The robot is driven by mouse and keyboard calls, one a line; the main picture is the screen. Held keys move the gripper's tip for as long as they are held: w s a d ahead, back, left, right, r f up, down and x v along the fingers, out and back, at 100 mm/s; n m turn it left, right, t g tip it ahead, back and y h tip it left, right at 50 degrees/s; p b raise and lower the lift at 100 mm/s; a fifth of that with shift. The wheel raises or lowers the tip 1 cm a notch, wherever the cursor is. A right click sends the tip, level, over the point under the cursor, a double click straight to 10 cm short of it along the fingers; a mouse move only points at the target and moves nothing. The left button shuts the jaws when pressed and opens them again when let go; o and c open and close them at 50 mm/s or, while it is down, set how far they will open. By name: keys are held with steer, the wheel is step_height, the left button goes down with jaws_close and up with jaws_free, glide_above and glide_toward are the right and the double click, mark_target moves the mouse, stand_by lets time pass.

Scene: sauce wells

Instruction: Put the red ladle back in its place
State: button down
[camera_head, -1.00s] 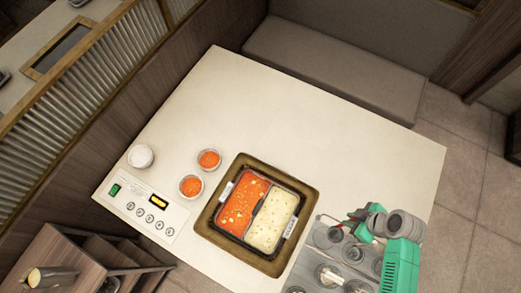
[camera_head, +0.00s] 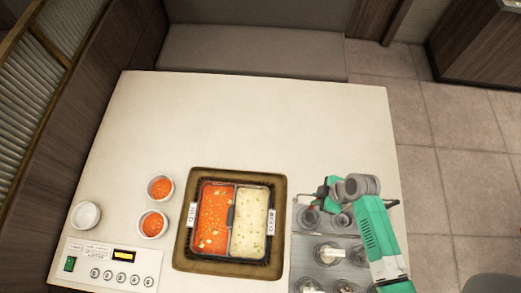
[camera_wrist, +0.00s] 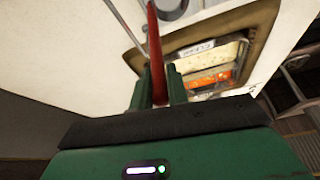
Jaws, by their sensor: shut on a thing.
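My gripper (camera_head: 329,186) is over the back part of the grey sauce-well tray (camera_head: 299,248), right of the hot pot. Its fingers (camera_wrist: 158,82) are shut on the red ladle (camera_wrist: 155,48), whose slim red handle runs up between them in the wrist view. A small red part of the ladle (camera_head: 321,192) shows beside the gripper in the head view. The ladle's bowl end cannot be made out clearly. The tray has several round wells, and my arm covers part of it. Which well is the ladle's place cannot be told.
The two-part pot (camera_head: 231,184) holds red broth on the left and pale broth on the right. Two red sauce bowls (camera_head: 160,188) (camera_head: 152,224) and a white bowl (camera_head: 86,215) stand left. The back of the table (camera_head: 250,115) is clear.

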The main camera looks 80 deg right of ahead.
steer(key=shift+f, duration=0.65)
steer(key=shift+f+b, duration=0.35)
steer(key=shift+b, duration=0.05)
steer(key=c, duration=1.3)
jaws_free()
steer(key=shift+o, duration=0.6)
steer(key=o, duration=0.7)
steer(key=shift+r, duration=0.15)
